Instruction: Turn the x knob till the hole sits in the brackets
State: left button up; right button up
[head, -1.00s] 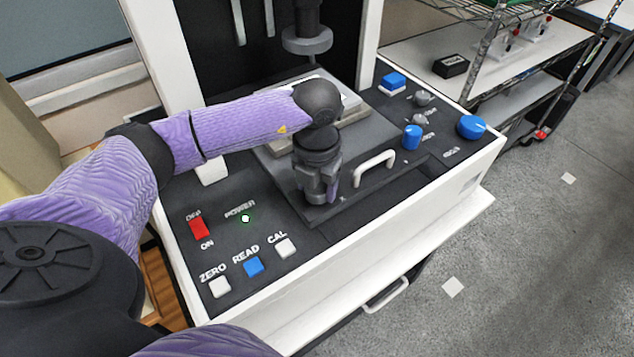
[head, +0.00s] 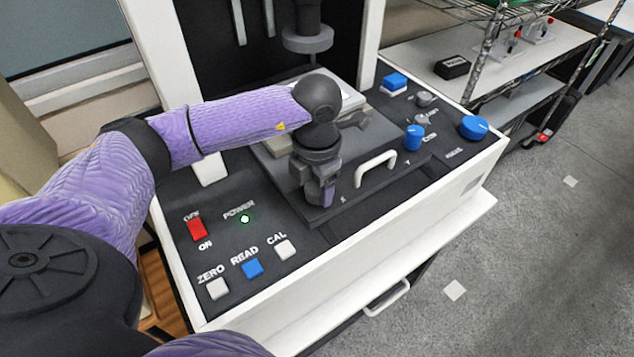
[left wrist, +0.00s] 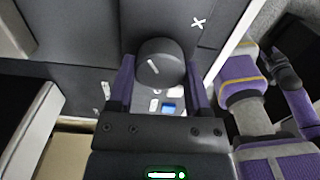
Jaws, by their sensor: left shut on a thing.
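My left gripper (head: 318,193) points down at the front of the machine's dark panel, below the vertical probe column. In the left wrist view its two purple fingers (left wrist: 160,92) are on either side of a round dark x knob (left wrist: 160,62), shut on it. The knob bears a short white pointer line, slanted. A white X mark (left wrist: 197,22) is printed beside it; it also shows in the head view (head: 343,199). I cannot make out the hole or the brackets. Parts of my other arm show at the right of the wrist view.
A light workpiece (head: 352,90) lies on the stage under the probe (head: 307,40). A white handle (head: 375,168) stands right of my gripper. Blue knobs (head: 414,137) are farther right. A red switch (head: 196,229) and READ button (head: 252,267) are at left.

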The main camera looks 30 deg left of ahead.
pick_arm(q)
jog(key=o, duration=1.3)
jog(key=shift+r, duration=0.1)
notch_tip(320, 180, up, 10)
jog(key=shift+f+p, duration=0.1)
jog(key=shift+p, duration=0.85)
